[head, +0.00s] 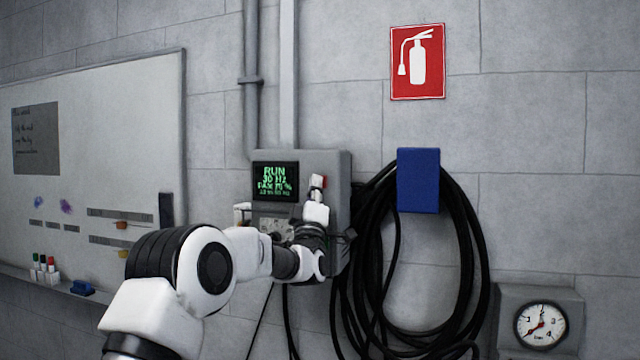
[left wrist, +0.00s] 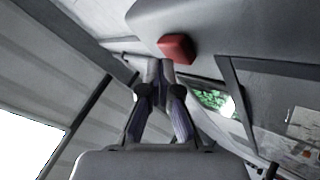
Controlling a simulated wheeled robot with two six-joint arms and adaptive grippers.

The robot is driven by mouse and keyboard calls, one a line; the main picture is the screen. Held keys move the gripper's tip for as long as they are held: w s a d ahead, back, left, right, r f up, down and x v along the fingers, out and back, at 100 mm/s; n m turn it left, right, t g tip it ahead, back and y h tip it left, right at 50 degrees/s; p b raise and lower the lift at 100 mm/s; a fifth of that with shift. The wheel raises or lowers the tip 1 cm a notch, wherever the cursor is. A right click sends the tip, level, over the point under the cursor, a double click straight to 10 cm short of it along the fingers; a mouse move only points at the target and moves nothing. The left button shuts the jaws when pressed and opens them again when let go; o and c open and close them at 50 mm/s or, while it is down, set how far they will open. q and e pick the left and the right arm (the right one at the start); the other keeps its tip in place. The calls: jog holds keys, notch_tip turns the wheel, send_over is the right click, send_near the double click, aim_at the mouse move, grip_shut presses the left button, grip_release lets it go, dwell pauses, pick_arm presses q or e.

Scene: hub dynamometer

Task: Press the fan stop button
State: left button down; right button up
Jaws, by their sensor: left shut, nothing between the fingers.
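A grey control box (head: 341,165) hangs on the wall, with a lit screen (head: 275,180) reading RUN and 30 Hz in green. In the left wrist view the red button (left wrist: 177,48) sticks out from the grey housing, close to the tips of my left gripper (left wrist: 160,66). The fingers are shut with nothing between them. I cannot tell whether the tips touch the button. My left arm hides the lower part of the box. My right gripper is not in view.
A black cable coil (head: 472,250) hangs from a blue holder (head: 418,180) right of the box. A pressure gauge (head: 541,325) is at the lower right. A whiteboard (head: 100,150) is on the left, with markers and a blue eraser (head: 83,288) on its ledge.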

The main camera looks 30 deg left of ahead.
pick_arm(q)
jog(key=shift+w, duration=0.25)
jog(key=shift+w+a, duration=0.1)
jog(key=shift+w, duration=0.1)
dwell(0.4)
jog(key=shift+s+d+b, duration=0.2)
jog(key=shift+s+b, duration=0.45)
jog(key=shift+b, duration=0.25)
jog(key=shift+f, duration=0.1)
